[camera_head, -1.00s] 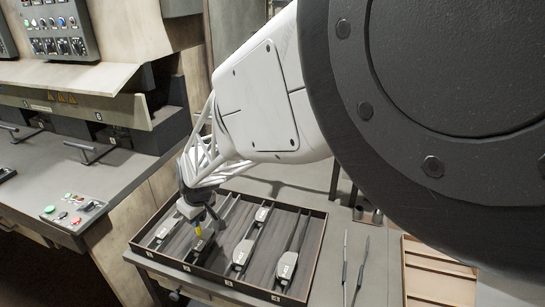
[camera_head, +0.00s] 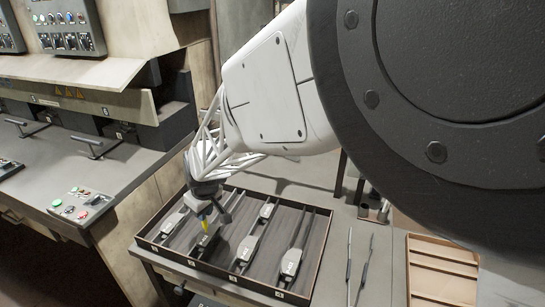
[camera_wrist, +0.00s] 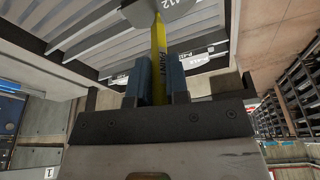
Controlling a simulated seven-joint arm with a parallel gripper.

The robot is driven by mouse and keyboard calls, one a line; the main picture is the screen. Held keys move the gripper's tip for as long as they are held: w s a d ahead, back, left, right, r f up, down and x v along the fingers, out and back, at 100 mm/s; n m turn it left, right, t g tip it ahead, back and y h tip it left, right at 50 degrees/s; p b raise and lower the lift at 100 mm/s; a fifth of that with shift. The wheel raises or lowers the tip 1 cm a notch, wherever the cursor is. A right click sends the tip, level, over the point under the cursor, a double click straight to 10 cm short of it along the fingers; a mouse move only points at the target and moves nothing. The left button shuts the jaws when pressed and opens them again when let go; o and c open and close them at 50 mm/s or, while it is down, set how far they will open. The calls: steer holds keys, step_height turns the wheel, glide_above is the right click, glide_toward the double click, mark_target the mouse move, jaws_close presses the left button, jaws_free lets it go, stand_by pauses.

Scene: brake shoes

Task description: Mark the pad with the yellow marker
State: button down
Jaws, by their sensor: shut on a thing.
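The yellow marker (camera_wrist: 158,55) stands between the two blue-tipped fingers of my gripper (camera_wrist: 160,78), which is shut on it. In the head view my gripper (camera_head: 206,207) is over the left part of the tray (camera_head: 322,250), with the marker a small yellow spot pointing down. A pad (camera_head: 204,241) lies just below it. Other grey pads (camera_head: 241,253) (camera_head: 290,262) lie in the tray's slots.
Dark dividers and a raised rim bound the tray on the bench. Two thin tools (camera_head: 356,268) lie to its right, beside a brown compartment box (camera_head: 440,270). Small cups (camera_head: 372,211) stand behind. A control bench (camera_head: 85,207) stands at left.

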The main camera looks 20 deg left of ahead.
steer(key=shift+w, duration=1)
stand_by(2.5)
steer(key=shift+r, duration=0.15)
step_height(320, 180, up, 7)
steer(key=shift+f, duration=0.2)
stand_by(1.0)
